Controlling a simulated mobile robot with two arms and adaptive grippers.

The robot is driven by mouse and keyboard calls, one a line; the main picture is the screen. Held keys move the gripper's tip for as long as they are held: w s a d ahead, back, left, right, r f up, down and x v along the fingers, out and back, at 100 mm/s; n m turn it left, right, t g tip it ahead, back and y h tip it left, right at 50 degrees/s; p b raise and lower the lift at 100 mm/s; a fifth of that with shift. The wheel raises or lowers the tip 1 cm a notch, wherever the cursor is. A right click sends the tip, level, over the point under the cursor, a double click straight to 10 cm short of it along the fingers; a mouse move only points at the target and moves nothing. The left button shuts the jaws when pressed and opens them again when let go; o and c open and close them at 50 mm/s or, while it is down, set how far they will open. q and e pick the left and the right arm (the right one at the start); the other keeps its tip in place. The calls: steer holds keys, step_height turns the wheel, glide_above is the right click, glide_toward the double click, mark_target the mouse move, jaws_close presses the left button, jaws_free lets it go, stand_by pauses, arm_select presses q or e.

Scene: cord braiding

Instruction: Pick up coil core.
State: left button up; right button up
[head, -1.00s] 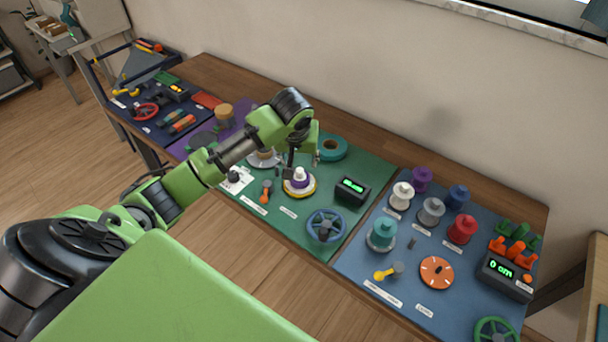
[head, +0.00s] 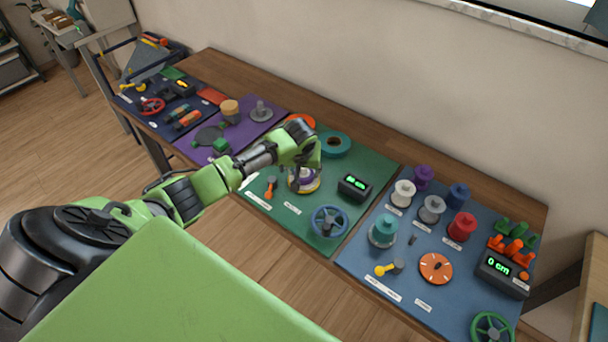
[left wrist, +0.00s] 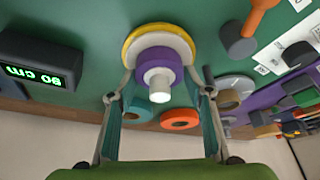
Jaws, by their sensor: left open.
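The likely coil core is a white post with a purple band (left wrist: 160,70), upright on a white disc with a yellow rim (left wrist: 130,45). My left gripper (left wrist: 158,96) is open, with one finger on each side of the core. In the left wrist view gaps show between the fingers and the purple band. My right gripper is in neither view.
A black box with a green display (head: 354,187) and a blue handwheel (head: 329,222) stand right of the core on the green mat (head: 290,222). A teal ring (head: 335,145) and an orange ring (head: 300,121) lie behind. Several spools stand on the blue mat.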

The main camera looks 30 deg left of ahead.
arm_select(q)
steer(key=c, duration=1.1)
steer(key=shift+r, duration=0.1)
